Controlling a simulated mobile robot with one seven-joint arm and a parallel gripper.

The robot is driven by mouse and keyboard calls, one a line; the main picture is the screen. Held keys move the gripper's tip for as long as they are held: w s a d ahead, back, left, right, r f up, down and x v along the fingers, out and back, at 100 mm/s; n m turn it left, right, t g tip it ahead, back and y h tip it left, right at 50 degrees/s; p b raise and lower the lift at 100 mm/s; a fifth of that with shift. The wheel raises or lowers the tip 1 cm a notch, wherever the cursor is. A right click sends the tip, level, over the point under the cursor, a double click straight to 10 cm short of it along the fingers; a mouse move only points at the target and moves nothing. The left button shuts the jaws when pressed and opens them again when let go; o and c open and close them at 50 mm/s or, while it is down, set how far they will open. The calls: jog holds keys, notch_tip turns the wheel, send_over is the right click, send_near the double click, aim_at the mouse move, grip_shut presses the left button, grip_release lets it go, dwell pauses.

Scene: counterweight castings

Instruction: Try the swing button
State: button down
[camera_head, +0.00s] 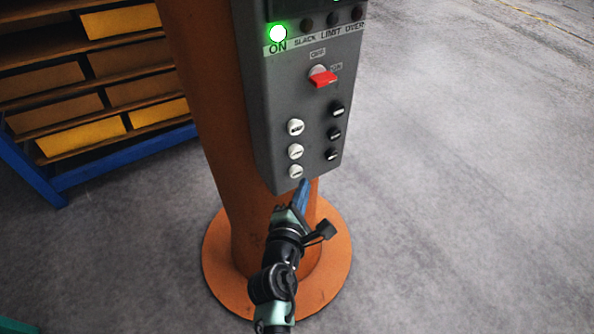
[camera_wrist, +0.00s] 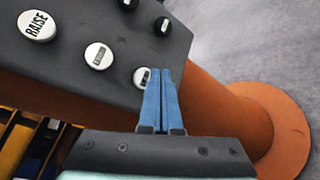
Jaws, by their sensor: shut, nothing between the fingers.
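A grey control box (camera_head: 287,100) is mounted on an orange column and carries white and black push buttons. The top white button (camera_wrist: 37,26) reads RAISE; the middle white button (camera_wrist: 99,55) and lowest white button (camera_wrist: 143,77) have labels too small to read, so I cannot tell which button is swing. Black buttons (camera_head: 333,133) form the right column. My gripper (camera_head: 304,184) is shut and empty at the box's lower edge. In the wrist view its blue fingertips (camera_wrist: 162,70) overlap the lowest white button's edge; contact cannot be told.
A green lamp (camera_head: 278,34) marked ON is lit, with dark lamps beside it. A red rotary switch (camera_head: 322,77) sits above the buttons. The orange column (camera_head: 205,100) stands on a round base (camera_head: 335,270). Shelving with bins (camera_head: 80,140) is at left; the floor at right is clear.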

jog(key=s+d+p, duration=0.1)
jog(key=s, duration=0.1)
jog(key=s+d+p, duration=0.1)
jog(key=shift+s+d, duration=0.35)
jog(key=shift+d, duration=0.05)
